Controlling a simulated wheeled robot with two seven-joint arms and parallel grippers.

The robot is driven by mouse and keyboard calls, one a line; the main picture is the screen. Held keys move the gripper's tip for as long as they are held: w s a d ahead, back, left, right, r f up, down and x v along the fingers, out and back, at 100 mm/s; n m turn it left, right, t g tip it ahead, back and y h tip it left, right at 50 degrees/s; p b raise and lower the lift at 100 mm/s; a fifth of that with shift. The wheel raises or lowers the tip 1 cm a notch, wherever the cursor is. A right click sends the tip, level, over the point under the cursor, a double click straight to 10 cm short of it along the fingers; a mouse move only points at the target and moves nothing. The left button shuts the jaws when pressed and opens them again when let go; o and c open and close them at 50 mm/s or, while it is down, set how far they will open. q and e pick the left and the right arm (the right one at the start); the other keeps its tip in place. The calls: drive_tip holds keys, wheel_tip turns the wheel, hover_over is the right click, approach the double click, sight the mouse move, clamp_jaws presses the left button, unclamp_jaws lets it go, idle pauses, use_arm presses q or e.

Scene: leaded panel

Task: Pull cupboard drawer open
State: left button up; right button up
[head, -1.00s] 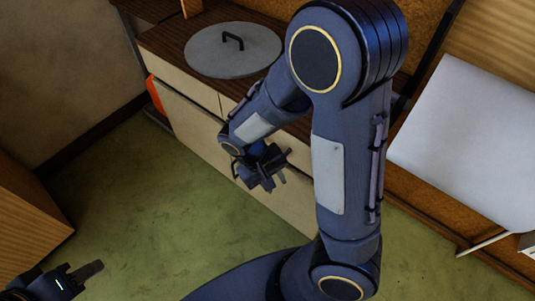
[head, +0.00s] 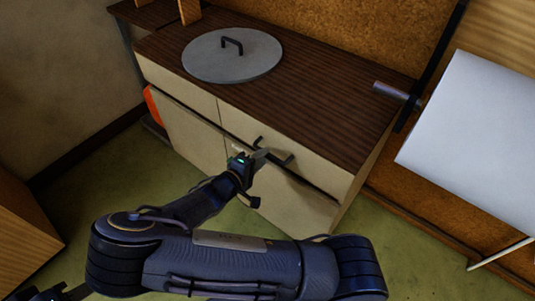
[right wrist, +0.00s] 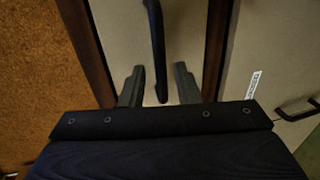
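The cupboard (head: 325,215) has cream fronts and a dark wood top. Its right drawer front (head: 310,165) carries a dark bar handle (head: 276,157) and looks shut. In the head view my right gripper (head: 262,156) reaches up from below to this handle. In the right wrist view its two fingers (right wrist: 158,86) are apart, with the handle (right wrist: 156,45) running between them. I see a gap on each side, so it is not gripped. My left gripper (head: 62,293) shows only partly at the bottom left corner; its fingers are unclear.
A round grey lid (head: 232,58) with a black handle lies on the cupboard top. A pale panel (head: 475,140) stands at the right. An orange item (head: 153,105) is by the cupboard's left side. The green floor (head: 110,190) before the cupboard is partly clear.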

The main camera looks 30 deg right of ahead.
drive_tip(key=shift+x, duration=1.75)
clamp_jaws()
